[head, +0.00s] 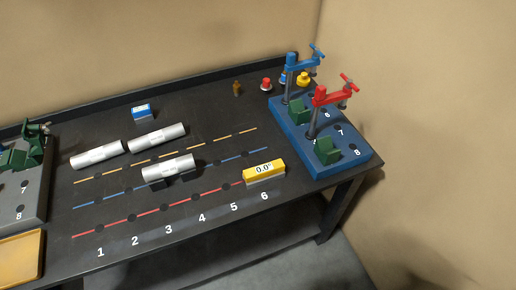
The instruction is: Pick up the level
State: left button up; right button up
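The level (264,171) is a yellow block with a white face reading "0.0°". It lies on the dark table (180,243) just above the printed number 6, at the right end of the red line. Nothing touches it or covers it. Neither of my grippers shows in the head view.
Three silver cylinders (157,138) lie left of the level; the nearest (168,168) rests on a dark support. A blue fixture (355,155) with blue and red clamps stands close on the right. A grey fixture (33,200) and yellow tray (20,258) are at left. The front strip is clear.

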aim_at(256, 176)
jog(key=i+l+u, duration=0.2)
jog(key=l, duration=0.35)
jog(key=l+u, duration=0.2)
jog(key=l, duration=0.3)
jog(key=i+l+u, duration=0.15)
jog(key=l, duration=0.45)
